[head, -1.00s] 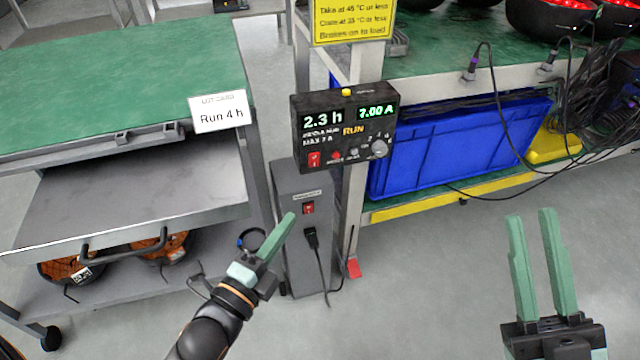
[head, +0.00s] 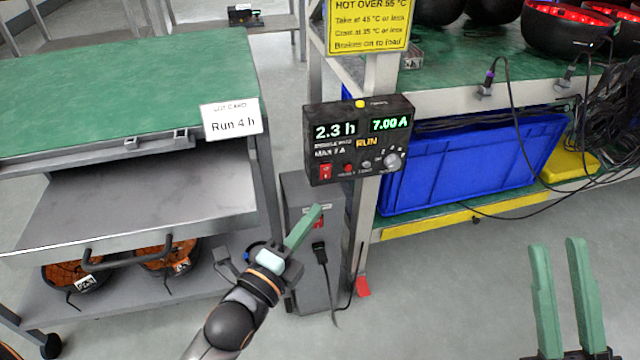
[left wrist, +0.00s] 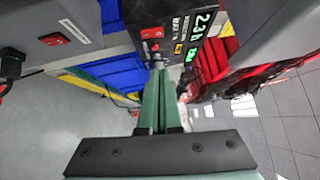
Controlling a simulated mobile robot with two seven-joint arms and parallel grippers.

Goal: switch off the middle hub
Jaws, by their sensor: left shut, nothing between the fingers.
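Several black round bowl-like units with red glowing insides, one of them here (head: 570,30), stand on the rack's green top at the upper right. I cannot tell which is the middle hub. A black control box (head: 357,140) on the rack post reads 2.3 h, 7.00 A and RUN and has a red switch (head: 326,171). A grey floor box (head: 300,190) below has another red switch, partly hidden by my left gripper (head: 317,210); this switch shows in the left wrist view (left wrist: 55,39). My left gripper is shut and empty, below the control box. My right gripper (head: 558,245) is open and empty.
A green-topped cart (head: 120,90) with an open drawer and a "Run 4 h" card (head: 232,119) stands left. A blue crate (head: 470,165) sits under the rack top. Cables hang at the right. The floor at lower middle is clear.

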